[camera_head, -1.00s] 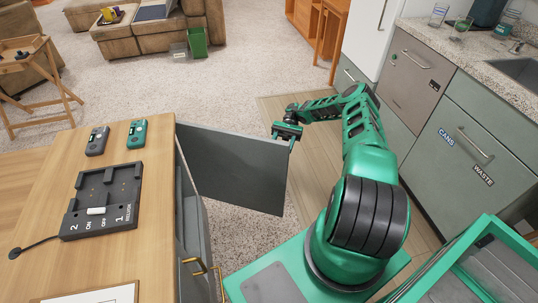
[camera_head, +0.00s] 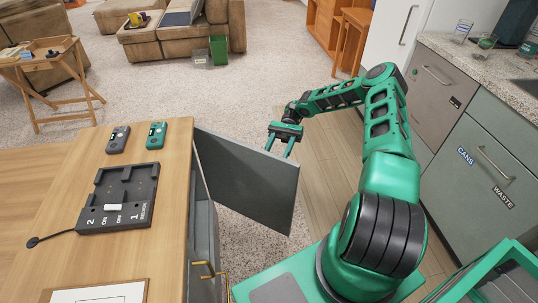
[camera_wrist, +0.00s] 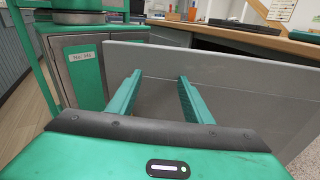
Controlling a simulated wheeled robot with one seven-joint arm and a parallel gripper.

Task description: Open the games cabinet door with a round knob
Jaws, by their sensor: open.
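The grey cabinet door (camera_head: 248,183) stands swung out from the side of the wood-topped cabinet (camera_head: 160,215), with a gap showing beside the cabinet's dark side. No round knob shows in either view. My gripper (camera_head: 279,146) is open and empty at the far side of the door, near its top edge and free end. In the wrist view, both green fingers of my gripper (camera_wrist: 160,92) point at the broad grey door panel (camera_wrist: 225,105). I cannot tell whether they touch it.
A brass handle (camera_head: 203,270) sticks out low on the cabinet's near part. Grey kitchen units (camera_head: 480,160) stand right of my arm. Carpet beyond the door is clear up to the brown sofa (camera_head: 165,40). A folding wooden tray table (camera_head: 45,80) stands at left.

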